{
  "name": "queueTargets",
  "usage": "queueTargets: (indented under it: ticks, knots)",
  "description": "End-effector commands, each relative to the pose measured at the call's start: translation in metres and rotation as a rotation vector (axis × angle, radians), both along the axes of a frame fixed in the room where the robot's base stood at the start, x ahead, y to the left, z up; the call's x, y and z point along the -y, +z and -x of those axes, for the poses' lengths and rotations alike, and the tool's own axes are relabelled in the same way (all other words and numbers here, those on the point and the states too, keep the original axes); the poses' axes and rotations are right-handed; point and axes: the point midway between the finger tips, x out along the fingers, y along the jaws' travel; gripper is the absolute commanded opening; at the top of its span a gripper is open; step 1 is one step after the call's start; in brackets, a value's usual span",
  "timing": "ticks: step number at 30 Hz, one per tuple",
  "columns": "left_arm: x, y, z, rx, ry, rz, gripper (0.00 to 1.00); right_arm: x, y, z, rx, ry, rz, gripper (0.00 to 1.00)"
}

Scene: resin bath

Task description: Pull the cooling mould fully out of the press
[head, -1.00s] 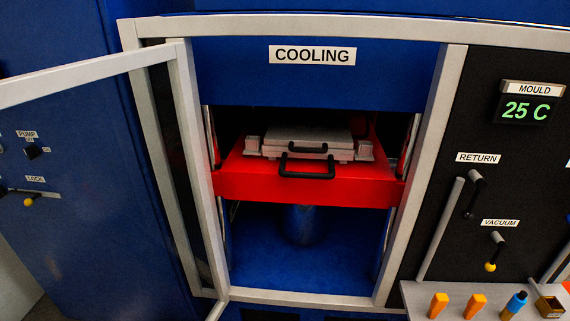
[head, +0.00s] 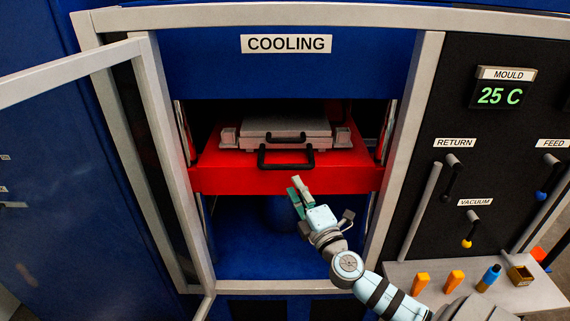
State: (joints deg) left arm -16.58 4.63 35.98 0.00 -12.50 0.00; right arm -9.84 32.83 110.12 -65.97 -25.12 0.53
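The grey mould (head: 285,134) sits on the red platen (head: 218,176) inside the press, under the blue upper block. A small black handle shows on the mould's front. A larger black handle (head: 286,165) stands at the front of the red platen. My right gripper (head: 298,187) is in front of the press opening, just below and to the right of the larger handle in the picture. I cannot tell its distance from the handle, and its finger gap is not clear. My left gripper is not in view.
The framed door (head: 150,130) stands open at the left. A blue panel labelled COOLING (head: 286,44) is above the opening. At the right are levers and a display (head: 500,95) reading 25 C. A shelf (head: 400,272) holds orange pieces, a blue bottle and a small box.

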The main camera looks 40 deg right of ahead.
Motion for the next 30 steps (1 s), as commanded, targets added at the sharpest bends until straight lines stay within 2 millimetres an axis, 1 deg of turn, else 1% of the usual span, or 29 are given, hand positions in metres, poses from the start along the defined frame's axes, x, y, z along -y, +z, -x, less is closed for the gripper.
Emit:
queueTargets:
  ticks: [1,3,6,9,12,16,22,26,27,30]
  knots:
    - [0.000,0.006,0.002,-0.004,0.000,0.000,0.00,0.005,0.007,-0.015,0.003,-0.003,-0.003,0.23]
    - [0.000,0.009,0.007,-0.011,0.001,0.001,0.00,0.009,0.011,-0.034,0.003,-0.001,-0.004,0.23]
    - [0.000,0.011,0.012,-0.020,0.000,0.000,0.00,0.014,0.012,-0.054,0.001,-0.001,-0.003,0.23]
    - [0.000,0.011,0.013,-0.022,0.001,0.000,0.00,0.018,0.013,-0.069,0.000,-0.002,-0.002,0.23]
    - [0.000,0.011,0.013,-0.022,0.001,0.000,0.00,0.020,0.014,-0.079,-0.001,-0.001,-0.003,0.23]
    - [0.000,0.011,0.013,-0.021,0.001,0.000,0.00,0.021,0.015,-0.083,-0.002,0.000,-0.003,0.23]
    - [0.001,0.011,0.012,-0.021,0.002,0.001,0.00,0.021,0.014,-0.084,-0.002,0.000,-0.003,0.23]
    - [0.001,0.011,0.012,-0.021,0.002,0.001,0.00,0.021,0.014,-0.083,-0.002,0.000,-0.003,0.02]
    - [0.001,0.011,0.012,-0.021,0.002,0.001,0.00,0.021,0.014,-0.083,-0.002,0.000,-0.003,0.00]
    - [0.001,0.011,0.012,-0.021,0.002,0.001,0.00,0.021,0.014,-0.083,-0.002,0.000,-0.003,0.00]
